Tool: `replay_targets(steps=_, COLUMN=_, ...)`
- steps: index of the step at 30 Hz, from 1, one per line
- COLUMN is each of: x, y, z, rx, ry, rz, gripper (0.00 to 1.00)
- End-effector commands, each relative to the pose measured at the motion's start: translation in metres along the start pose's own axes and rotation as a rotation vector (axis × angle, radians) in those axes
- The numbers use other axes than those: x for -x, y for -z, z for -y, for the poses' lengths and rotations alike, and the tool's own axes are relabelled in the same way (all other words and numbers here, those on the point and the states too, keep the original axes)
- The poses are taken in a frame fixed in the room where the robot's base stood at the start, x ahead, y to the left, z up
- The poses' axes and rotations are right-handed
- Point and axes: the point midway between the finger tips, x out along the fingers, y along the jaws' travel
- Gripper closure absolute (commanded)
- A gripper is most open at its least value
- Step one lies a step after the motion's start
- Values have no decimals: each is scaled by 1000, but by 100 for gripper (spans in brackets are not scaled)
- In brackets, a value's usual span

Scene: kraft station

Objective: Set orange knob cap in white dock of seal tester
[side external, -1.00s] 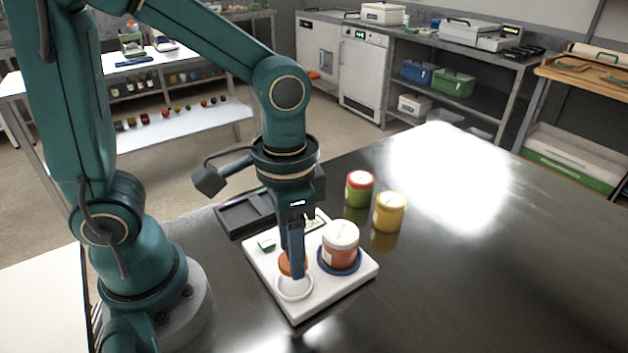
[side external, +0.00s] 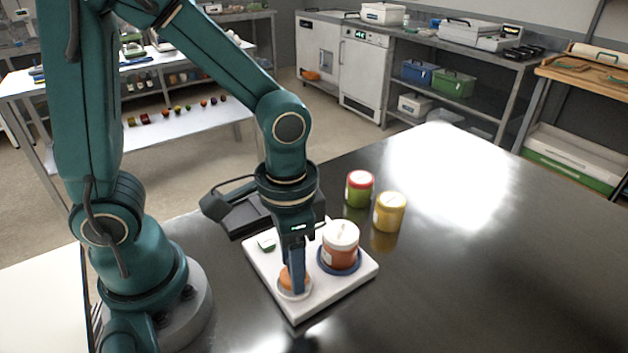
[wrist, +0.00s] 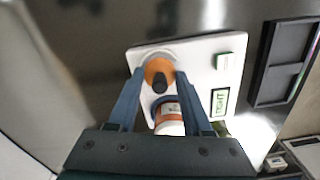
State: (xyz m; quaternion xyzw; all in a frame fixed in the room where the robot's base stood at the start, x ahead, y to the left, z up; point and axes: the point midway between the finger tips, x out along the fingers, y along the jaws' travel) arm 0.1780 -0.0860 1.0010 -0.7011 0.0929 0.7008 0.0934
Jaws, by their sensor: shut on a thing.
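The orange knob cap (side external: 287,279) is between the fingers of my gripper (side external: 297,284), which is shut on it. In the wrist view the cap (wrist: 153,70) shows as an orange disc with a dark knob between the fingertips (wrist: 160,77). The cap is low at the white dock (side external: 293,297), a round ring on the front left of the white seal tester (side external: 332,290). The ring's near rim shows around it. I cannot tell whether the cap is fully seated. My fingers hide part of the cap.
An orange jar with a white lid (side external: 341,245) stands in the tester's blue ring (side external: 340,268), close right of my fingers. A dark tray (wrist: 287,62) lies beside the tester. The table's right side is clear.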

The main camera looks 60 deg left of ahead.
Motion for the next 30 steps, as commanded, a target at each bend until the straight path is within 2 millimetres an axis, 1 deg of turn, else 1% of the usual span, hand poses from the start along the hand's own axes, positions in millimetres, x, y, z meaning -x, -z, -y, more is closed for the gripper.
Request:
replay_targets(steps=11, x=0, y=0, z=0, rx=0, ry=0, rz=0, gripper=100)
replay_targets(steps=21, x=-6, y=0, z=0, rx=0, ry=0, rz=0, gripper=100)
replay_targets(steps=30, x=-6, y=0, z=0, rx=0, ry=0, rz=-1, gripper=100)
